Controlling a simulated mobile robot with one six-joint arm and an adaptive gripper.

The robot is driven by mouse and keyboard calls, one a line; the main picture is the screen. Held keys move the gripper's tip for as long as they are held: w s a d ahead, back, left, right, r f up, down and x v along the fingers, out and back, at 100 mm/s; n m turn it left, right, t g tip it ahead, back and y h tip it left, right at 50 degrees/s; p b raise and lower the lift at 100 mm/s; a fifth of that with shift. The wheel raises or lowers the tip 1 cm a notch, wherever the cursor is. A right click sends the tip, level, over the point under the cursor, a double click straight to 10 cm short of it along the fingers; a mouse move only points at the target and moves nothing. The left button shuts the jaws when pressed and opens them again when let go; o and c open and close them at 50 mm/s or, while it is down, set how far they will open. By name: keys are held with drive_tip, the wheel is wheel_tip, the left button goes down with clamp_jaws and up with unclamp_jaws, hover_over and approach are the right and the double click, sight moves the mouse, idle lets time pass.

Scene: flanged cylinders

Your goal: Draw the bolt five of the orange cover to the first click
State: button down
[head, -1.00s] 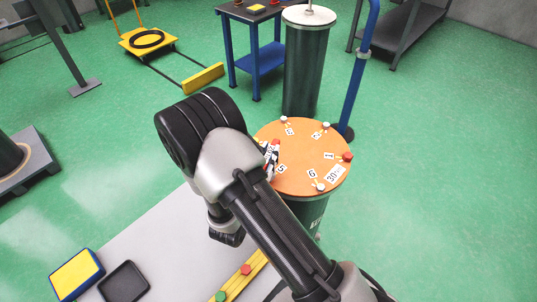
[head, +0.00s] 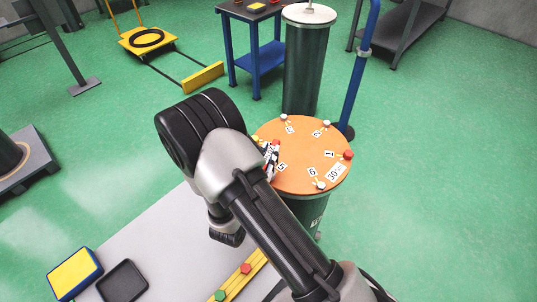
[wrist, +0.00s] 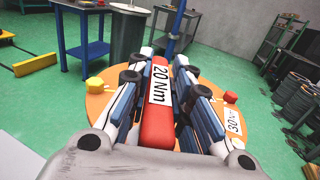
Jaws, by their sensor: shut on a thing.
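The orange cover (head: 310,150) lies on a dark green cylinder. Bolts with number tags stand around its rim. The tag 5 (head: 282,167) shows just right of my gripper (head: 270,158); bolt five itself is hidden behind my gripper and arm. In the wrist view my gripper (wrist: 168,95) is shut on a red tool (wrist: 160,125) with a white "20 Nm" label, held over the cover (wrist: 103,105). The tool's working end is hidden, so I cannot tell whether it sits on the bolt.
A red-topped bolt (head: 348,154) and a white-topped bolt (head: 320,185) stand on the rim. A blue post (head: 361,70) and another dark cylinder (head: 305,70) stand close behind. A yellow rail (head: 240,281) with red and green pieces lies on the grey surface at front.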

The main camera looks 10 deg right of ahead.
drive_tip(key=shift+f+b, duration=0.65)
drive_tip(key=shift+f, duration=0.15)
idle(0.4)
drive_tip(key=m+g+h, duration=0.2)
drive_tip(key=shift+w+a+f+h, duration=0.1)
drive_tip(key=shift+a+h, duration=0.05)
drive_tip(key=shift+h, duration=0.15)
drive_tip(key=m+g+h, duration=0.3)
drive_tip(key=g, duration=0.2)
drive_tip(key=shift+m, duration=0.4)
drive_tip(key=shift+f+m+g+h, duration=0.1)
drive_tip(key=shift+m+g+h, duration=0.6)
drive_tip(key=shift+m+g, duration=1.2)
drive_tip(key=shift+f+m+g, duration=0.1)
drive_tip(key=shift+m+g, duration=0.55)
drive_tip(key=shift+g, duration=0.95)
drive_tip(key=shift+m+g, duration=0.65)
drive_tip(key=shift+g, duration=0.95)
